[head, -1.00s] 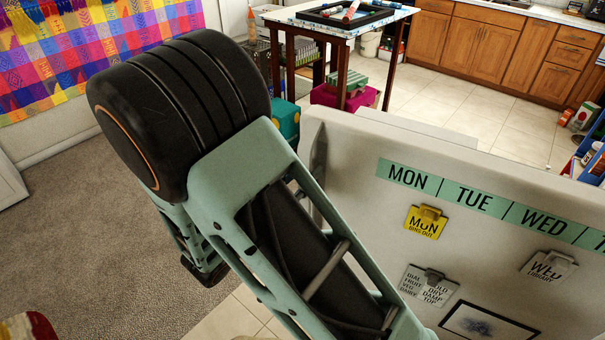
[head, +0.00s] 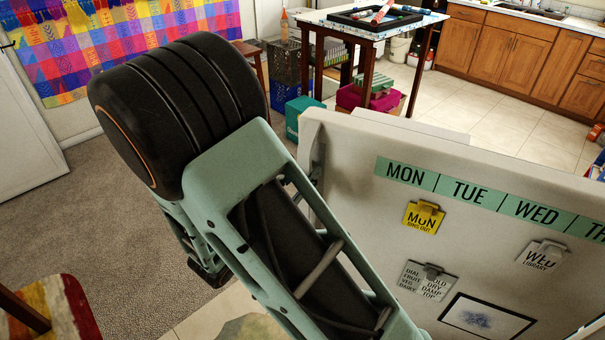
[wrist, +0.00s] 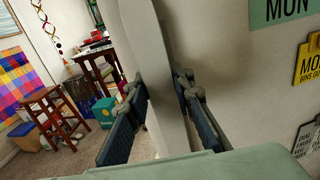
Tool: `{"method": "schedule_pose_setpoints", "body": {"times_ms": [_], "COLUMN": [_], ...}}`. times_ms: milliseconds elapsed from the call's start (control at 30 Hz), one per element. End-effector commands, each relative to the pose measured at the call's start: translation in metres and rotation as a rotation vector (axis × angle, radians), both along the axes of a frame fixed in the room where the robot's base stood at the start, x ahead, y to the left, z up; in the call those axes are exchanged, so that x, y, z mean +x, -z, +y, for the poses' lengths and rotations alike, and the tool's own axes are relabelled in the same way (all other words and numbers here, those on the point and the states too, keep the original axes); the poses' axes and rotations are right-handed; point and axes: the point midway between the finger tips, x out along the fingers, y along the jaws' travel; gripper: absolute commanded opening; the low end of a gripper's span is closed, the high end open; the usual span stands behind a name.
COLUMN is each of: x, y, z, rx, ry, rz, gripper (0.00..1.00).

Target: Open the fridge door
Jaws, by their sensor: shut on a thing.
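The fridge door (head: 345,190) is an off-white panel with a green strip of weekday names, clips and a framed picture, filling the right of the head view. It also shows at the right of the wrist view (wrist: 240,80). In the wrist view my gripper (wrist: 160,92) has one dark finger on each side of an upright off-white bar, the fridge handle (wrist: 172,60), and is shut on it. In the head view my arm hides the fingers and most of the handle. The fridge's inside is not in view.
A tall table (head: 365,32) with a black tray stands behind the door, with boxes and crates under it. Wooden cabinets (head: 520,55) line the back right. A striped seat (head: 62,305) is at the lower left. Carpet (head: 95,215) on the left is open floor.

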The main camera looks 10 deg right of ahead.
Motion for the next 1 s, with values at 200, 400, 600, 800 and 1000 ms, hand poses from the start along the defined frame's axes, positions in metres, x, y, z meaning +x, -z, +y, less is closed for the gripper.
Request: {"method": "schedule_pose_setpoints", "body": {"times_ms": [200,400,600,800,1000], "x": [0.0006,0.0007,0.0007,0.0007,0.0007], "y": [-0.0009,-0.0009,-0.0009,-0.0006,-0.0004], "z": [-0.002,-0.0022,-0.0022,-0.0021,-0.0021], "rx": [-0.001,-0.001,-0.001,0.0,-0.001], "ry": [0.001,0.001,0.001,0.001,0.001], "rz": [-0.002,-0.002,-0.002,-0.001,-0.001], "gripper": [0.0,0.0,0.0,0.39,0.39]}}
